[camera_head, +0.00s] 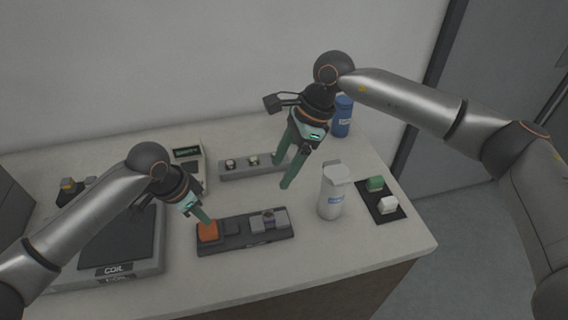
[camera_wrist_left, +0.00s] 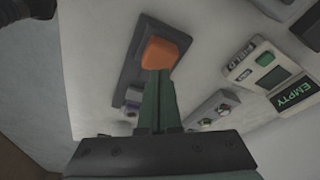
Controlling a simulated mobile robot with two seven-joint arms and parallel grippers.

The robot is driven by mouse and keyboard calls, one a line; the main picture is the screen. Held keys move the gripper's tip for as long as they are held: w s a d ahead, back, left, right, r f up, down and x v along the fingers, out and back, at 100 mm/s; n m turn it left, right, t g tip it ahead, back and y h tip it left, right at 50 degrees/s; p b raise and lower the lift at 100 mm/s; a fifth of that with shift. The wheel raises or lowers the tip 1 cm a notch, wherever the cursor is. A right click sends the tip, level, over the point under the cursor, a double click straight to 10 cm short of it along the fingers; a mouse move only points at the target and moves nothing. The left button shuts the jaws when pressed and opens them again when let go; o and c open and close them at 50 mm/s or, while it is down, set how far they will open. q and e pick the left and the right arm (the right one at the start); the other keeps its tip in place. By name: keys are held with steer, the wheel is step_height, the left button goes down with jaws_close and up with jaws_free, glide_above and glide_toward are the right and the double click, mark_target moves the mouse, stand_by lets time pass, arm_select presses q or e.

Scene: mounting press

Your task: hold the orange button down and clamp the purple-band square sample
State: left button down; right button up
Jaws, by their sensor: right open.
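The orange button (camera_head: 208,231) is on the left end of a dark press base (camera_head: 243,241); it also shows in the left wrist view (camera_wrist_left: 160,53). My left gripper (camera_head: 207,220) is shut, its green fingertips at the button and seemingly touching it. The grey clamp (camera_head: 270,219) is on the base's right part. A small purple patch (camera_wrist_left: 133,97) shows near the clamp end in the left wrist view; I cannot tell if it is the sample. My right gripper (camera_head: 282,175) is open above the counter, beyond the press, with nothing seen between its fingers.
A grey rack (camera_head: 238,172) with small pieces stands behind the press, partly hidden by my right gripper. A white bottle (camera_head: 333,194) and a black mat (camera_head: 390,213) with green and white blocks are at right.

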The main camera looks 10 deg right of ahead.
arm_select(q)
steer(key=shift+w+d+v, duration=0.1)
steer(key=shift+d+v, duration=0.05)
steer(key=shift+v, duration=0.65)
steer(key=shift+w+d+v, duration=0.1)
steer(key=shift+d+v, duration=0.05)
steer(key=shift+v, duration=0.6)
steer(key=shift+w+d+v, duration=0.1)
steer(key=shift+d+v, duration=0.1)
steer(key=shift+v, duration=0.6)
steer(key=shift+r, duration=0.2)
